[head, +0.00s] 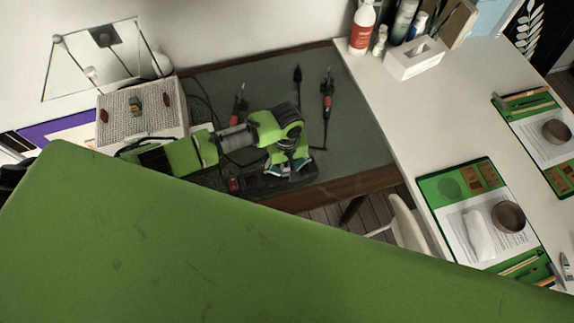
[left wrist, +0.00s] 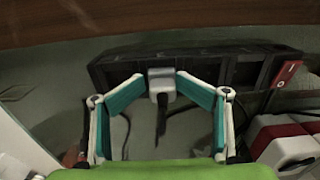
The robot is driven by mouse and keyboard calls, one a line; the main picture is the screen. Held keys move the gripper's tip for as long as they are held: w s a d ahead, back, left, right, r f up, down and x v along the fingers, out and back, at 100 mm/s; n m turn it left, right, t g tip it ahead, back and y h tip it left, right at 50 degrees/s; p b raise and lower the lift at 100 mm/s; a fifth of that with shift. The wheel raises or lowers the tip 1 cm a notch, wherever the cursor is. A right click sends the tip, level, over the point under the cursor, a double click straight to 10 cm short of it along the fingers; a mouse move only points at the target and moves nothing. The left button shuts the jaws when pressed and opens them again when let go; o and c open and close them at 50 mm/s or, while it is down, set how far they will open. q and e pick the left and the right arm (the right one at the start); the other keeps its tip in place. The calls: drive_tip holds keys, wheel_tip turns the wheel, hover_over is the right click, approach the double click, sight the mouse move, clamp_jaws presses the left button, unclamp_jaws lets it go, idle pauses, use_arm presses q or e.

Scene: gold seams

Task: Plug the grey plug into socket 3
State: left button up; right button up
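The grey plug (left wrist: 162,84) shows in the left wrist view between the fingertips of my left gripper (left wrist: 162,88), which touch it on both sides. Its dark cable hangs down toward the camera. The black power strip (left wrist: 115,72) lies just behind the plug, with a red switch (left wrist: 286,73) at its right end. I cannot tell whether the plug is in a socket, and socket numbers are not readable. In the head view my left gripper (head: 285,166) is over the strip (head: 262,187) and hides the plug. My right gripper is not in view.
The strip lies on a dark green mat (head: 355,130) near the desk's wooden front edge (head: 340,187). Red-and-black tools (head: 327,92) and loose cables lie behind my gripper. A red-and-white object (left wrist: 285,140) is close at right in the wrist view. The mat's right side is clear.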

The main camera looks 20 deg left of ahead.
use_arm(q)
drive_tip(key=shift+s+a+f, duration=0.1)
drive_tip(key=shift+s+f, duration=0.1)
drive_tip(key=shift+f, duration=0.05)
drive_tip(key=shift+s+r, duration=0.15)
drive_tip(key=r, duration=1.2)
drive_tip(key=shift+w+r, duration=0.2)
drive_tip(key=shift+w, duration=0.05)
